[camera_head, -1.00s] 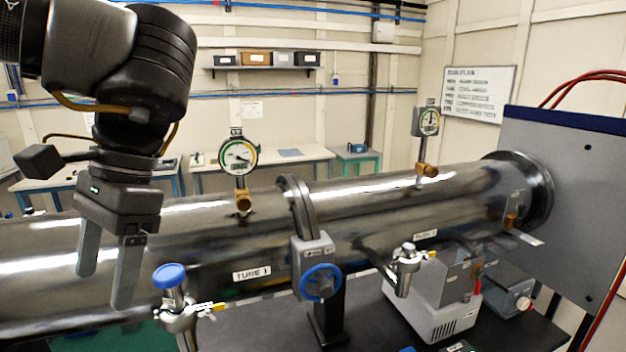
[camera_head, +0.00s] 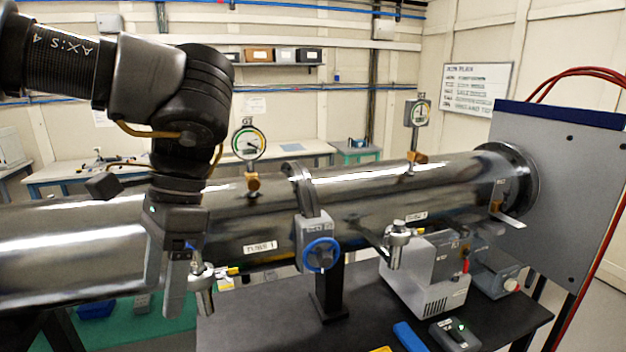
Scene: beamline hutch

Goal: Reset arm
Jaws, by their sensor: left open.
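My left gripper (camera_head: 164,280) hangs from the upper left with its two fingers pointing down. It is open, with nothing seen between the fingers. It is in front of the steel beam tube (camera_head: 60,245) and just left of a small valve (camera_head: 203,285), overlapping part of it in the picture. The valve's blue knob is mostly hidden behind the gripper. My right gripper is not in view.
A blue handwheel (camera_head: 321,255) and two gauges (camera_head: 249,143) stand along the tube. A grey pump (camera_head: 425,275) sits on the black table (camera_head: 262,318). A blue-topped panel (camera_head: 560,180) stands at right. A handheld device (camera_head: 455,335) lies at the front.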

